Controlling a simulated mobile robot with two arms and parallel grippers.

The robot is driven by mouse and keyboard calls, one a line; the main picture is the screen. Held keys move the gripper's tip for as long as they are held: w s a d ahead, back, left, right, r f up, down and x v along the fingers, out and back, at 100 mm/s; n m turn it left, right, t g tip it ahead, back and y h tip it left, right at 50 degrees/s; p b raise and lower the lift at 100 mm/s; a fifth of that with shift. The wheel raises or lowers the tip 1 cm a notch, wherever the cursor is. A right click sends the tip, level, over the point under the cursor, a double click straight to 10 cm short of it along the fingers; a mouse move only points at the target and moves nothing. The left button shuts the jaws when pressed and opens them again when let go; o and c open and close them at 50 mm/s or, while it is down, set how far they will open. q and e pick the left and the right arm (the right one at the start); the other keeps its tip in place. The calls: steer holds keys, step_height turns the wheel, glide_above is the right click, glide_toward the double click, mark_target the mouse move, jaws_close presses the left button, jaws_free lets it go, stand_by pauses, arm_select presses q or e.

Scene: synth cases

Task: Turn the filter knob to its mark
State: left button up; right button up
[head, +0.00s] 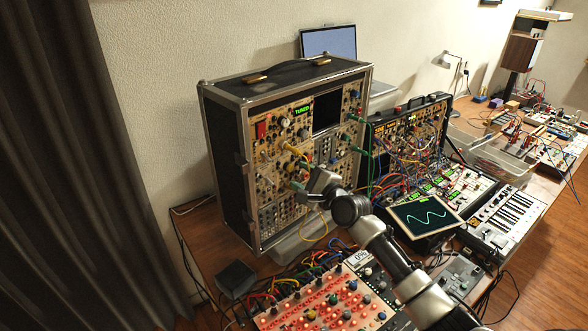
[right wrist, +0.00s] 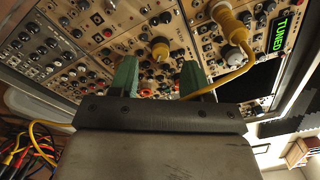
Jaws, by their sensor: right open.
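The filter knob (right wrist: 160,48) is a round yellow knob on the beige panel of the rack, with small lettering beside it in the right wrist view. I cannot make out its mark or which way it points. In the head view it is too small and too close to my gripper to tell apart. My right gripper (right wrist: 158,77) has green fingertips, spread open. In the right wrist view the knob appears between and just beyond the tips, and nothing is held. In the head view the right gripper (head: 304,179) is at the rack's front. My left gripper is not in view.
A yellow plug (right wrist: 229,24) with a yellow cable sits beside the knob, its cable running near one fingertip. A green display (right wrist: 286,31) reads TUNED. The black-cased rack (head: 226,160) stands left of a smaller patched case (head: 416,135). A waveform screen (head: 428,215) lies near my forearm.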

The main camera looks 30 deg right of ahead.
mark_target(292, 169)
steer(key=x, duration=0.3)
steer(key=shift+w, duration=0.15)
steer(key=c, duration=0.5)
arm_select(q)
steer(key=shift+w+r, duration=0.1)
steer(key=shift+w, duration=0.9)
arm_select(e)
jaws_close()
